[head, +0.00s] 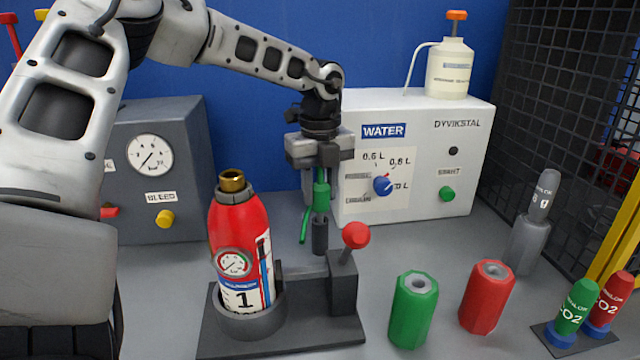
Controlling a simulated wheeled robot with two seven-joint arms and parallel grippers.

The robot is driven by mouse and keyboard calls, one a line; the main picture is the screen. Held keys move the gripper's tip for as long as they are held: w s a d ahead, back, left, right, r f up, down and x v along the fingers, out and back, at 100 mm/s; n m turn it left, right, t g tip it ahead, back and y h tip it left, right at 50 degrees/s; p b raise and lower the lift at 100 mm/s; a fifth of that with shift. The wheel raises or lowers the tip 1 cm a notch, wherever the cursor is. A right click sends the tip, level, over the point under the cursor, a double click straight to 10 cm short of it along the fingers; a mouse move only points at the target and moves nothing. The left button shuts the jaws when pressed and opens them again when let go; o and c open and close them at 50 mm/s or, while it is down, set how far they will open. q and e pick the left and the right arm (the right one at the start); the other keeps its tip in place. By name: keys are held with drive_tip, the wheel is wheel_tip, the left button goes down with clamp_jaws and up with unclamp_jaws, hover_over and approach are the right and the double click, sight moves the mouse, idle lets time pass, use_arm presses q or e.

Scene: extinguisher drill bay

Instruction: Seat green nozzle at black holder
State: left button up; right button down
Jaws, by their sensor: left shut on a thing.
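My left gripper (320,165) points down near the middle of the head view and is shut on the green nozzle (321,197). The nozzle hangs upright, with a thin green strip at its left side. A short black cylinder (320,236) sits directly below the green body, in line with it. I cannot tell if this is the nozzle's tip or the black holder, or whether it touches the surface beneath. My right gripper is out of view.
A red extinguisher (238,232) stands in a dark stand (225,345), with a red-knobbed post (343,285) beside it. Green (411,318) and red (485,302) sleeves stand to the right. A white WATER box (420,205) is behind; a grey gauge box (185,140) is left.

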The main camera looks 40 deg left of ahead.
use_arm(q)
drive_tip(key=shift+f+b, duration=1.15)
drive_tip(key=shift+f, duration=0.25)
drive_tip(key=o, duration=1.1)
wheel_tip(320, 180, up, 16)
